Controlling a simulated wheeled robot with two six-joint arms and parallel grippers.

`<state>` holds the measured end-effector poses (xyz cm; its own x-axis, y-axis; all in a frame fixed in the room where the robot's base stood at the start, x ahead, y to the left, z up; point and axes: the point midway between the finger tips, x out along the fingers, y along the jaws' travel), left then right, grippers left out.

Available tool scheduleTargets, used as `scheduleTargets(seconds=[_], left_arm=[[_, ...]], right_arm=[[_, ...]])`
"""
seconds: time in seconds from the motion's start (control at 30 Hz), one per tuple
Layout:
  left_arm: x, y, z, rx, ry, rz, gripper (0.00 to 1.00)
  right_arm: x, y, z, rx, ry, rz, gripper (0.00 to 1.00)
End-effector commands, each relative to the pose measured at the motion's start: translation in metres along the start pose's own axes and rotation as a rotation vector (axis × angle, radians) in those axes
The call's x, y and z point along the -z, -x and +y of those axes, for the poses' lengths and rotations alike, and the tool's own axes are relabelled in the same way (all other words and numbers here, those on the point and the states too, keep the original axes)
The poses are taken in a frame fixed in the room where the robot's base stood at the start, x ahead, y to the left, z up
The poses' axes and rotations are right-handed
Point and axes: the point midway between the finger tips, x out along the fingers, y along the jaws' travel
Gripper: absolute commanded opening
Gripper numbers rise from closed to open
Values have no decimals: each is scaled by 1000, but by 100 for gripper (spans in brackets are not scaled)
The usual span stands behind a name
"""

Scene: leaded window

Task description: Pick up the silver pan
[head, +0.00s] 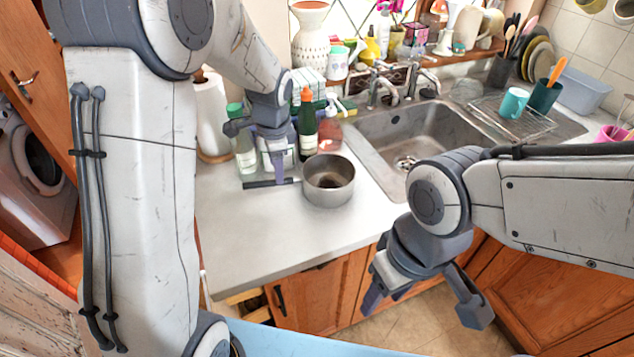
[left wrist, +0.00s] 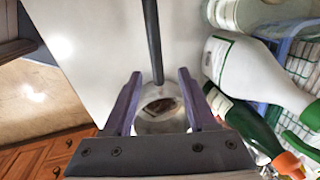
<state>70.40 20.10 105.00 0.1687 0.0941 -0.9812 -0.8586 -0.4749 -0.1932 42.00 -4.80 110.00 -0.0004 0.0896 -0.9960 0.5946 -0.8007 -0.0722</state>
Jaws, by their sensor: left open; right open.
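The silver pan (head: 329,182) stands upright on the white counter, its dark handle (head: 262,184) pointing left. My left gripper (head: 277,172) is open at the handle, close to where it joins the pan. In the left wrist view, the handle (left wrist: 153,40) runs up from between the two open fingers (left wrist: 158,76), and part of the pan (left wrist: 160,112) shows between them. I cannot tell whether the fingers touch the handle. My right gripper (head: 424,308) is open and empty, in front of the counter's front edge.
A dark bottle with an orange cap (head: 307,125) and a green-capped bottle (head: 242,140) stand behind the pan. The sink (head: 430,135) lies to the right. A paper roll (head: 211,115) stands at the back left. The counter (head: 255,235) in front of the pan is clear.

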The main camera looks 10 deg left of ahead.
Motion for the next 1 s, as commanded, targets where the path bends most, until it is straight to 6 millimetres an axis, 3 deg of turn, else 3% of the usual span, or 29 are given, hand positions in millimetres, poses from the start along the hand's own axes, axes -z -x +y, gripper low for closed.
scheduleTargets(seconds=[0.2,0.43,0.7,0.97,1.0], left_arm=[[-1,-33,1,-4,-1,-2,58],[-2,-51,3,-5,1,-2,58],[-1,-88,4,-2,2,0,58],[-1,-93,4,0,2,1,58],[-1,-93,4,0,2,1,54]], right_arm=[[0,4,0,0,0,0,52],[0,9,-1,0,0,0,52],[1,16,-1,0,0,0,52],[1,16,-1,0,0,0,52],[1,16,-1,0,0,0,52]])
